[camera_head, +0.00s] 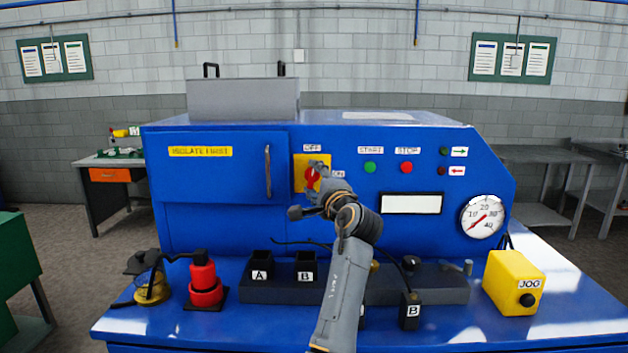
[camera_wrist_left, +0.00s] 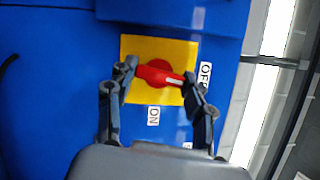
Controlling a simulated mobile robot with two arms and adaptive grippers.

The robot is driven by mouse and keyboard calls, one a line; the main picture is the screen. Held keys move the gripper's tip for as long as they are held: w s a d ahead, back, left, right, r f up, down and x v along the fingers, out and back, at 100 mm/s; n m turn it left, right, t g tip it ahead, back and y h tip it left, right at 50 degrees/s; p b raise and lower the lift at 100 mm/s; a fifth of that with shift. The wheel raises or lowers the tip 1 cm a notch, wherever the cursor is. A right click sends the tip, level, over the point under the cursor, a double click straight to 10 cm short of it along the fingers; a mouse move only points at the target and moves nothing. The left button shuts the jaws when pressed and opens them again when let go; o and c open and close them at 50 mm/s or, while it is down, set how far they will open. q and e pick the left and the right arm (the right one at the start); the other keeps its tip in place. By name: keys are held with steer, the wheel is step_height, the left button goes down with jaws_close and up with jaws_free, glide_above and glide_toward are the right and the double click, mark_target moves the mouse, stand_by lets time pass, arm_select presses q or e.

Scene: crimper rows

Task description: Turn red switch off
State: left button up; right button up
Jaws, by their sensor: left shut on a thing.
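The red switch (camera_head: 311,177) is a rotary handle on a yellow plate (camera_head: 298,174) on the blue machine's front. The OFF label (camera_head: 312,148) is above the plate and the ON label (camera_head: 338,174) is to its right, partly hidden by my gripper. My left gripper (camera_head: 318,172) is at the switch. In the left wrist view the fingers are shut on the red handle (camera_wrist_left: 158,73), one at each end. The handle's white-marked end points towards the OFF label (camera_wrist_left: 205,75), tilted slightly to the ON label (camera_wrist_left: 153,115) side. My right gripper is out of view.
Green START (camera_head: 370,168) and red STOP (camera_head: 406,168) buttons are right of the switch. A door handle (camera_head: 268,171) is close on the left. Below stand black blocks A and B, a red cylinder (camera_head: 204,280) and a yellow JOG box (camera_head: 514,282).

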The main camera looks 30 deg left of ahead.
arm_select(q)
steer(key=shift+n+h, duration=0.3)
steer(key=shift+n, duration=0.7)
steer(key=o, duration=1.2)
steer(key=shift+c, duration=0.2)
steer(key=shift+d, duration=0.1)
steer(key=v, duration=1.2)
steer(key=shift+r, duration=0.2)
steer(key=shift+w+g, duration=0.1)
steer(key=shift+g, duration=0.2)
